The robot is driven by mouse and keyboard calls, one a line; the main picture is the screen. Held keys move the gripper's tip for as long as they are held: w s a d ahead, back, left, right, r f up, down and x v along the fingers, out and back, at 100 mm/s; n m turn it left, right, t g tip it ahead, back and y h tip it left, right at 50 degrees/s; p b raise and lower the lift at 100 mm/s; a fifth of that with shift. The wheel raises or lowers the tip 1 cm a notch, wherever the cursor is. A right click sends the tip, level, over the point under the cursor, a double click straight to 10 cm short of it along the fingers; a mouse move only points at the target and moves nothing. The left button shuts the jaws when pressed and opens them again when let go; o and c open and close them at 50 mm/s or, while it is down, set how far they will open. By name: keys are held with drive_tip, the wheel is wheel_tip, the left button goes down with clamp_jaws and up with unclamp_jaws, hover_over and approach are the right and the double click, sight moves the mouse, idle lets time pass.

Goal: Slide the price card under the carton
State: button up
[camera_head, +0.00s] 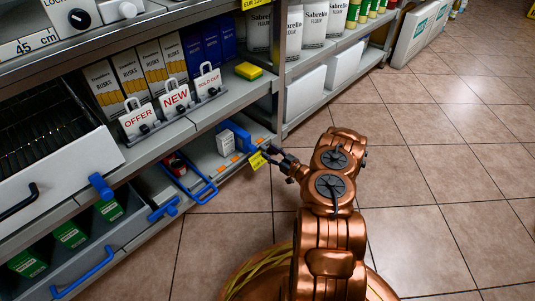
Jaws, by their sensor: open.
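A yellow price card (258,160) with dark print shows at the front edge of the lower shelf, tilted. A small white carton (226,144) stands upright on that shelf, to the left of the card, with a blue box (238,132) beside and behind it. The card is apart from the white carton. My gripper (269,154) is open at the card's right side, with its fingers pointing left toward the shelf. The fingertips are small and dark; I cannot tell whether they touch the card.
Orange labels (235,157) lie along the shelf front. Blue handles (204,190) stick out to the left. Above are cards reading OFFER, NEW and SOLD OUT (208,82), and a yellow box (248,71). The tiled floor (430,150) to the right is clear.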

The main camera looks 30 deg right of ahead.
drive_tip(key=shift+b+x, duration=0.3)
drive_tip(key=shift+x, duration=0.85)
clamp_jaws()
